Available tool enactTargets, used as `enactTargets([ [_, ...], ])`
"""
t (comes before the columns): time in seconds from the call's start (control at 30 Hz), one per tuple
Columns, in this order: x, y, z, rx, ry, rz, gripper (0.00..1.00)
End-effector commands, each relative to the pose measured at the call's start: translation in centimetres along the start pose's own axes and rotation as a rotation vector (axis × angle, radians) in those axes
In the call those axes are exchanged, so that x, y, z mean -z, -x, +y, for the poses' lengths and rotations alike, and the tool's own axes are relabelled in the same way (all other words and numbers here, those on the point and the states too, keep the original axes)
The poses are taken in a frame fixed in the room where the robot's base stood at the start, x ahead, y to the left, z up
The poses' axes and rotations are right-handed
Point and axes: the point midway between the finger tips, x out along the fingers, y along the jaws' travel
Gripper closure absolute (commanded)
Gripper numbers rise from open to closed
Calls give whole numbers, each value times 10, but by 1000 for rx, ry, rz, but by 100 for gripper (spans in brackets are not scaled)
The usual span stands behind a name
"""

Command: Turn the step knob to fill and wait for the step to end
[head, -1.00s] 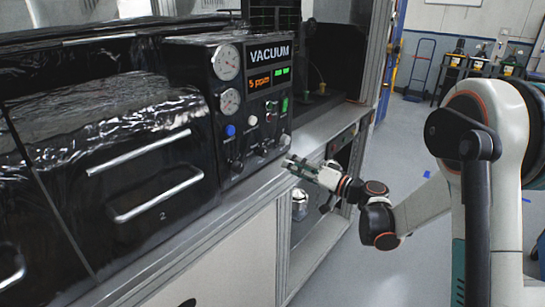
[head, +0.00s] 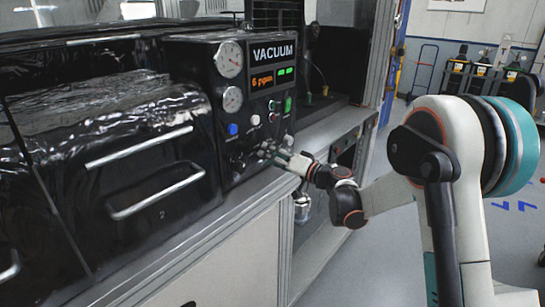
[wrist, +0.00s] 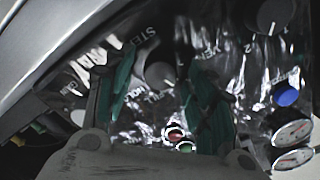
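The step knob (wrist: 160,76) is a round grey knob on the black panel in the wrist view. It sits under the word STEP, with VENT and FILL lettering around it. My gripper (wrist: 160,95) is open, with one green-padded finger on each side of the knob. I cannot tell whether the fingers touch it. In the head view my gripper (head: 272,152) is at the lower right of the vacuum panel (head: 250,100) and hides the knob. The orange display (head: 262,81) seems to read 6 ppm, beside green lights.
Another grey knob (wrist: 272,15), marked 1 and 2, and a blue button (wrist: 287,94) are to the right in the wrist view. Two gauges (head: 229,59) are on the panel's left. A metal ledge (head: 255,188) runs below it.

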Motion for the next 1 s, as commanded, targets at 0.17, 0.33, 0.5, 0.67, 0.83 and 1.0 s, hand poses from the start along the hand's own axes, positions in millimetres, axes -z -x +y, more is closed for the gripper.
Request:
enactTargets([
  [0.17, 0, 0, 0, 0, 0, 0, 88],
  [0.33, 0, 0, 0, 0, 0, 0, 95],
  [0.5, 0, 0, 0, 0, -18, 0, 95],
  [0.67, 0, 0, 0, 0, -78, 0, 95],
  [0.83, 0, 0, 0, 0, -191, 0, 95],
  [1.0, 0, 0, 0, 0, -336, 0, 95],
])
